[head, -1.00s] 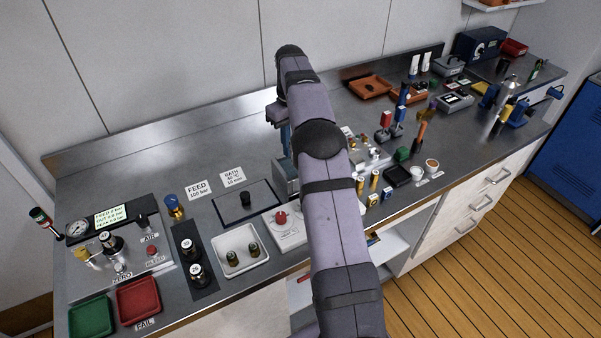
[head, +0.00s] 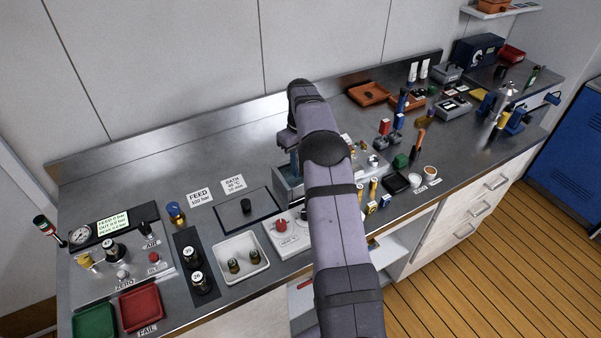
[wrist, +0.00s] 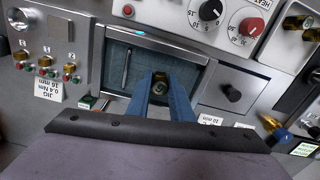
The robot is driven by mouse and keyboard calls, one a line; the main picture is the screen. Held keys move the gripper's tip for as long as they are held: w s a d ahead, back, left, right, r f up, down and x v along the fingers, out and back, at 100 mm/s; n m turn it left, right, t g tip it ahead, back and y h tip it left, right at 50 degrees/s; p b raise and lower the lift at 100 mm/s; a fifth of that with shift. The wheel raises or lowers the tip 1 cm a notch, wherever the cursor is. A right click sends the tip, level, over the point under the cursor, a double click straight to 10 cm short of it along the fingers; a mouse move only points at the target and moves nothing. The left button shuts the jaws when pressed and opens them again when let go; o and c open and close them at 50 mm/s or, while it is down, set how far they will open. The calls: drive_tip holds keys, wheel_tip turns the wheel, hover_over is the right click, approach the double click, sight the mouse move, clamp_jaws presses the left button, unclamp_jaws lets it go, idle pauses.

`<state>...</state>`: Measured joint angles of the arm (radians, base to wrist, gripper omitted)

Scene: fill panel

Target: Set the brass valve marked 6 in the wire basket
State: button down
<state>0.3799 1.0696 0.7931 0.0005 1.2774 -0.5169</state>
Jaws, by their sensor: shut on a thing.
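My gripper (wrist: 160,98) has blue fingers shut on a small brass valve (wrist: 161,86), seen end-on in the wrist view. Its number cannot be read. The fingers point into the grey open-topped bath (wrist: 198,68), with bluish water or floor inside and a slim upright bar at one side. I cannot clearly make out the wire basket there. In the head view the bath (head: 287,188) is partly hidden behind my arm, and the blue fingers (head: 294,162) reach down at it; the valve is hidden.
A white tray (head: 261,270) holds two dark-topped brass valves. A heater box with a red knob (head: 281,226) stands in front of the bath. A dark lid with a black knob (head: 246,206) lies left of it. A jig with brass fittings (wrist: 45,57) stands beside the bath.

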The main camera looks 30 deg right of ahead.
drive_tip(key=shift+f+p, duration=0.8)
drive_tip(key=shift+f, duration=1.05)
drive_tip(key=shift+f, duration=0.15)
drive_tip(key=c, duration=1.6)
unclamp_jaws()
wheel_tip(320, 180, up, 12)
drive_tip(key=b, duration=0.3)
